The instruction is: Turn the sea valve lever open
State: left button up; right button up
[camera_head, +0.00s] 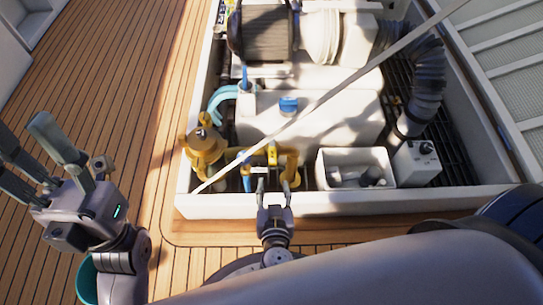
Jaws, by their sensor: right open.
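The brass-yellow valve piping (291,168) stands just inside the front wall of the engine hatch, left of centre. A small blue upright piece (246,181) beside it looks like the lever, but it is small and partly hidden. My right gripper (273,178) is open at the hatch's front wall, with its fingers pointing in at the piping. I cannot tell whether it touches anything. My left gripper (68,165) is at the left, above the deck, with its fingers apart and empty, away from the valve.
A thin pale strut (335,92) crosses diagonally over the hatch and passes close to the valve. A yellow strainer-like housing (205,150) stands left of it, a white open box (353,157) right. The hatch's front wall (330,204) is a raised edge. Wooden deck (130,80) lies clear at left.

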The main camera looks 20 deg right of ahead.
aim_at(272, 156)
jog(key=b+x, duration=0.2)
jog(key=x, duration=1.2)
jog(key=shift+w+d+f, duration=0.1)
jog(key=shift+w+f, duration=0.15)
jog(key=shift+w, duration=0.1)
jog(key=shift+w+d+f, duration=0.1)
jog(key=shift+w, duration=0.25)
grip_shut()
